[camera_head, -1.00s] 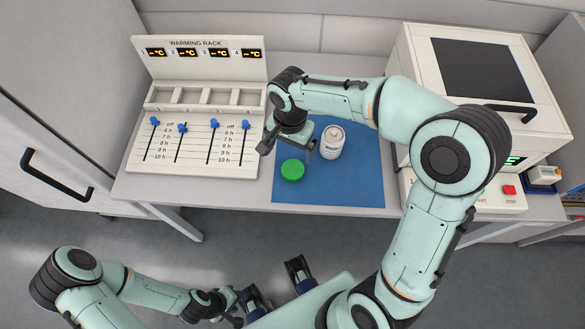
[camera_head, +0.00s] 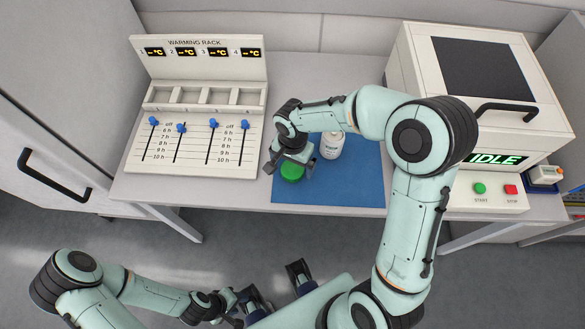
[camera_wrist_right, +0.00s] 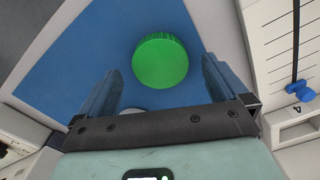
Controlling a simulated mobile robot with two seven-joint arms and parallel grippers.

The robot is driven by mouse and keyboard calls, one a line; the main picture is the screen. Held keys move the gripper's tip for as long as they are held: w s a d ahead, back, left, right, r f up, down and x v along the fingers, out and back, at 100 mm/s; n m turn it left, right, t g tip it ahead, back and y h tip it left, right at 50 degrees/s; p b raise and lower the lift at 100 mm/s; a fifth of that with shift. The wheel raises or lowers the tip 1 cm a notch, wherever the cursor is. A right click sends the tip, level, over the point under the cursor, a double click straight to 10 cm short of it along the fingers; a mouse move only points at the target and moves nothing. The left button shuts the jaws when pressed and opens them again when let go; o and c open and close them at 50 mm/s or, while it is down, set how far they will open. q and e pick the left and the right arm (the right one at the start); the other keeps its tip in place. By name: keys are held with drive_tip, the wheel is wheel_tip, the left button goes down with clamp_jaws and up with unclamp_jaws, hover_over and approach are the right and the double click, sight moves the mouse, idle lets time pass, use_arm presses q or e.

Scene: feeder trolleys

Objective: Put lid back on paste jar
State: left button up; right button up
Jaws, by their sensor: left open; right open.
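The green lid (camera_head: 291,172) lies on the blue mat (camera_head: 345,187), toward its left side. The white labelled paste jar (camera_head: 330,148) stands upright on the mat, behind and right of the lid; my right arm partly covers its top. My right gripper (camera_head: 293,160) is over the lid and hides part of it. In the right wrist view, the lid (camera_wrist_right: 160,60) shows between the open fingers of my right gripper (camera_wrist_right: 158,72); I cannot tell whether they touch it. A pale round edge shows below it. My left gripper (camera_head: 238,304) is open and low, in front of the table.
The warming rack (camera_head: 198,44) with blue sliders stands on the left of the table. A white machine (camera_head: 478,100) reading IDLE, with green and red buttons, stands on the right. The mat's front right is clear.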

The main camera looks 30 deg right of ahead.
sight(293, 169)
drive_tip(key=shift+f, duration=0.85)
drive_tip(key=c, duration=1)
drive_tip(key=shift+c, duration=0.2)
drive_tip(key=shift+r, duration=0.1)
wheel_tip(293, 169, up, 20)
drive_tip(key=p, duration=0.2)
